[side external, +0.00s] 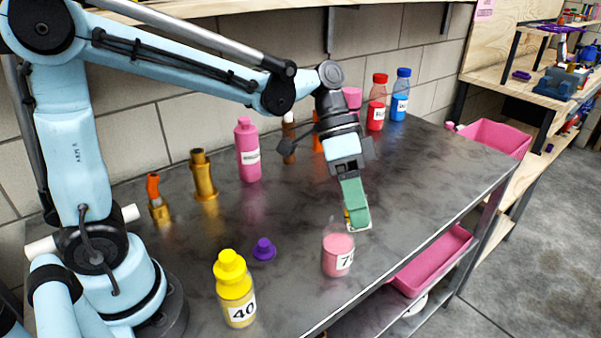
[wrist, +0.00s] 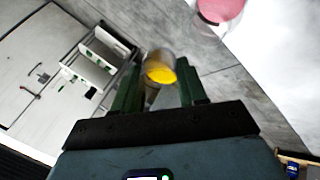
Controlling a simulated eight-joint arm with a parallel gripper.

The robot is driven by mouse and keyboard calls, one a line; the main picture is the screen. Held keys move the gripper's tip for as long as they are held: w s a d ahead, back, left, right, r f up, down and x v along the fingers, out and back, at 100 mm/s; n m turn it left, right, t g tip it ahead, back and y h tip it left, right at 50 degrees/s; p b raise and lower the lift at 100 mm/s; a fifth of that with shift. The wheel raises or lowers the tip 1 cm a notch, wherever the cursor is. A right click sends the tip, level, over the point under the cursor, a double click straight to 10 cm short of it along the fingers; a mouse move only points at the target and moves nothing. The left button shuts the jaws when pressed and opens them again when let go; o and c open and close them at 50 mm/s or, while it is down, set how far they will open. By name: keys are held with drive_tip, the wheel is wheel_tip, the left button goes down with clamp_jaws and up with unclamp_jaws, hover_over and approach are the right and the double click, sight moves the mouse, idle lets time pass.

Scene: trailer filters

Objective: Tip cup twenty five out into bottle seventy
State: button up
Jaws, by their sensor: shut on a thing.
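My gripper (side external: 357,215) is shut on a small clear cup (wrist: 160,66) with yellow contents, held between green fingers. In the side view the fingers hide most of the cup, and I cannot read a number on it or judge its tilt well. Bottle seventy (side external: 337,258) is a clear jar with pink contents and a white label, partly readable as 70. It stands upright near the table's front edge, below and slightly left of my gripper. Its pink contents also show at the top right of the wrist view (wrist: 220,8). The cup is apart from the jar in the wrist view.
A yellow bottle (side external: 235,290) labelled 40 and a purple stopper (side external: 264,249) stand left of the jar. A pink bottle (side external: 248,150), brass pieces (side external: 203,178), a red bottle (side external: 377,103) and a blue bottle (side external: 400,95) stand further back. The table right of my gripper is clear.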

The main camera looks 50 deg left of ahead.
drive_tip(key=shift+w+a+r+h, duration=0.15)
drive_tip(key=shift+a+h, duration=0.25)
drive_tip(key=shift+h, duration=0.5)
drive_tip(key=shift+a+r+g+h+p, duration=0.1)
drive_tip(key=shift+r+g+h+p, duration=0.1)
drive_tip(key=shift+h, duration=0.3)
drive_tip(key=shift+r+g+h+p, duration=0.1)
drive_tip(key=shift+g+h+p, duration=0.1)
drive_tip(key=shift+h, duration=0.3)
idle(0.5)
drive_tip(key=shift+a+f+h+p, duration=0.1)
drive_tip(key=shift+f+h+p, duration=0.4)
drive_tip(key=shift+f+h, duration=0.25)
idle(1.4)
drive_tip(key=shift+a+r+g+h+p, duration=0.15)
drive_tip(key=shift+g+h, duration=0.1)
drive_tip(key=shift+h, duration=0.4)
drive_tip(key=shift+a+r+g+h+p, duration=0.15)
drive_tip(key=shift+g+h, duration=0.1)
drive_tip(key=shift+h, duration=0.35)
idle(2.2)
